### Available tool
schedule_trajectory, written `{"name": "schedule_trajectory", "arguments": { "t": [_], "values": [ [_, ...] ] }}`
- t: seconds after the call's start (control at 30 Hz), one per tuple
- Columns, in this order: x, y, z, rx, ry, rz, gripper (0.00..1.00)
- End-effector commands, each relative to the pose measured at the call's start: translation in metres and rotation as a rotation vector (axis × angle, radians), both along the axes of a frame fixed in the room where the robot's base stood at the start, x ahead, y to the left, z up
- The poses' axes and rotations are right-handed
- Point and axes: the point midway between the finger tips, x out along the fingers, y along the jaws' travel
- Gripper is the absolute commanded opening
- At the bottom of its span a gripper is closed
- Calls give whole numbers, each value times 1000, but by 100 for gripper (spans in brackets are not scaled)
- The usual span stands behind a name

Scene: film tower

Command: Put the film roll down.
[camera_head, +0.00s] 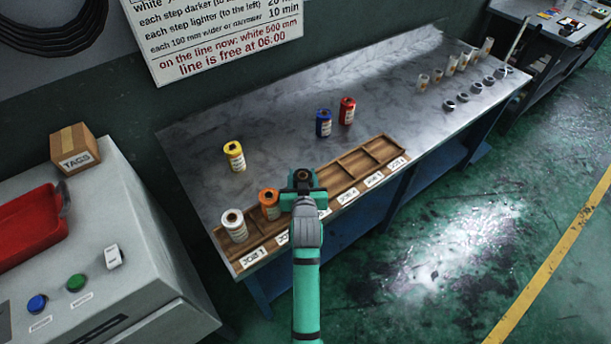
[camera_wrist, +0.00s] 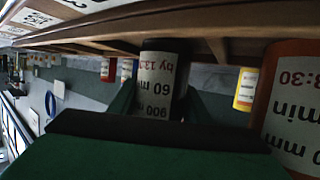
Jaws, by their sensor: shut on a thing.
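My gripper (camera_head: 303,182) is shut on a dark film roll (camera_wrist: 162,75) with a white label, partly legible as 900 and 60. The roll is at the wooden tray (camera_head: 352,160), just right of the orange roll in the head view. In the wrist view, which looks upside down, its base end meets the tray's wall; I cannot tell whether it rests on the tray floor. My gripper hides most of it in the head view. An orange roll (camera_head: 269,203) and a white roll (camera_head: 234,226) stand in the tray's left compartments.
On the grey bench (camera_head: 280,120) stand a yellow roll (camera_head: 234,155), a blue roll (camera_head: 323,123) and a red roll (camera_head: 347,111). The tray's right compartments are empty. Several small cores (camera_head: 476,87) stand at the far right. A grey cabinet (camera_head: 120,215) is at the left.

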Motion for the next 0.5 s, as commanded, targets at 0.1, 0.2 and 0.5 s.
{"name": "schedule_trajectory", "arguments": {
  "t": [0.1, 0.2, 0.5],
  "values": [
    [0, -5, -2, 0, 1, -8, 50],
    [0, -8, -2, 0, 1, -12, 62],
    [0, -8, 1, 0, 0, -12, 62]
  ]
}}
